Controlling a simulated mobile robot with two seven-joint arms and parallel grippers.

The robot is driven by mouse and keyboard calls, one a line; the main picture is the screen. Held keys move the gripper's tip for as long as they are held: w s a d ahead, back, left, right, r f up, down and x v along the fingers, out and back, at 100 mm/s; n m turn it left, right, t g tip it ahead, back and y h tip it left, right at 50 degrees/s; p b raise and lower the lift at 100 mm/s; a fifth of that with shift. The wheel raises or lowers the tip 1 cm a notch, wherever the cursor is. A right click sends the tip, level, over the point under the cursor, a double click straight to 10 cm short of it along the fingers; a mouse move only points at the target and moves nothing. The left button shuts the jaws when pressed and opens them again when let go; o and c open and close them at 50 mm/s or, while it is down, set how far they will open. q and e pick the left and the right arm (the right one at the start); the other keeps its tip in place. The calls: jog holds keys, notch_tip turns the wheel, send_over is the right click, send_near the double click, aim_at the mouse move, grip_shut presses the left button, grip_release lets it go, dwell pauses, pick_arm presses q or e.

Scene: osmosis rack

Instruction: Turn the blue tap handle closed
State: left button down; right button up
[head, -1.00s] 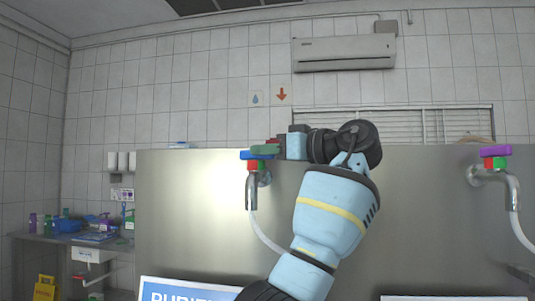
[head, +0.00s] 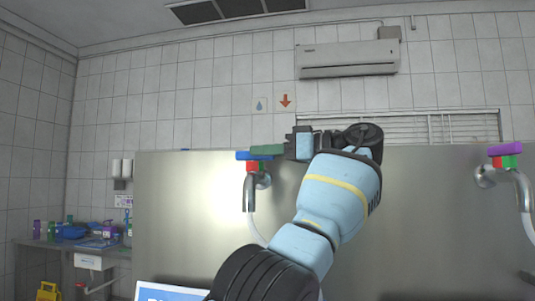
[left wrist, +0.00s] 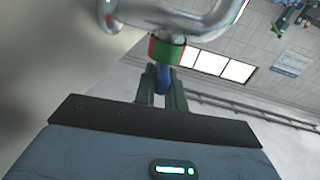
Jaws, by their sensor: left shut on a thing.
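The blue tap handle (head: 243,156) sits on top of the left tap, above its red and green collar (head: 254,167). The tap's metal spout (head: 249,195) points down. My left gripper (head: 267,150) comes in from the right at handle height, its green fingers covering part of the handle. In the left wrist view, the blue handle (left wrist: 162,78) is between the two fingers (left wrist: 161,92), which are shut on it. The collar (left wrist: 166,51) and the curved metal pipe show just beyond. My right gripper is not in view.
A second tap with a purple handle (head: 504,149) is at the right on the same steel panel (head: 415,220). A blue and white sign (head: 165,292) is below. A side counter (head: 45,243) with bottles stands at far left.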

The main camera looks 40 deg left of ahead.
pick_arm(q)
jog(key=shift+f, duration=0.1)
dwell(0.6)
jog(key=c, duration=1.5)
grip_release()
jog(key=shift+o, duration=0.2)
